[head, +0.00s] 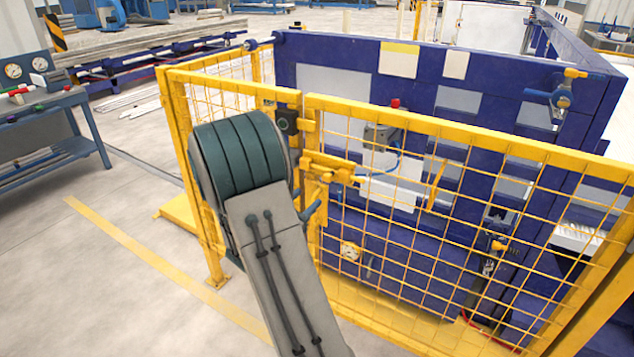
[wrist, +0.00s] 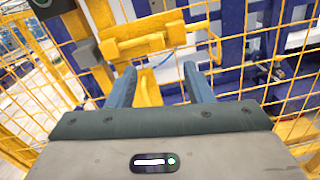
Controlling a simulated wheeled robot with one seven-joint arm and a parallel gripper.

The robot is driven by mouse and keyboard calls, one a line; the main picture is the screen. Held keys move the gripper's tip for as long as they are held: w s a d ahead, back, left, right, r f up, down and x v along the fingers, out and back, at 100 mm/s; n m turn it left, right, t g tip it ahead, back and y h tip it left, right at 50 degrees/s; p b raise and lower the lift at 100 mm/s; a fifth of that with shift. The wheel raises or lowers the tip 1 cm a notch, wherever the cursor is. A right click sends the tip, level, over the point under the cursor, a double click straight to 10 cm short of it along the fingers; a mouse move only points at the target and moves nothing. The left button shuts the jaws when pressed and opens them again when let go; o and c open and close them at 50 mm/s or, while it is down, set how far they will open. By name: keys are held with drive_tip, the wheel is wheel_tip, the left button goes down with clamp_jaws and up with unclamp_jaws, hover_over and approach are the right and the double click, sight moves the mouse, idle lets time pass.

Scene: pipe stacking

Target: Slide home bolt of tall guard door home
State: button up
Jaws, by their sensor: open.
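The tall guard door (head: 440,210) is yellow mesh in a yellow frame, standing upright beside a fixed mesh panel (head: 220,115). The yellow bolt (head: 328,168) is mounted at the door's left edge, near the post. In the wrist view the bolt (wrist: 140,42) lies across the upper middle, with a hooked handle (wrist: 213,45) at its right. My gripper (wrist: 160,70) is open and empty. Its two blue fingers point toward the door just below the bolt, with a yellow bracket part (wrist: 147,88) showing between them. In the head view my arm hides most of the gripper.
A dark box with a round green-ringed button (head: 287,124) sits on the post left of the bolt. A blue machine frame (head: 450,90) stands behind the mesh. A workbench (head: 45,120) is at the far left.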

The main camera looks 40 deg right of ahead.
sight(326, 180)
drive_tip(key=p+x, duration=0.2)
drive_tip(key=x, duration=0.9)
drive_tip(key=shift+w+a, duration=0.1)
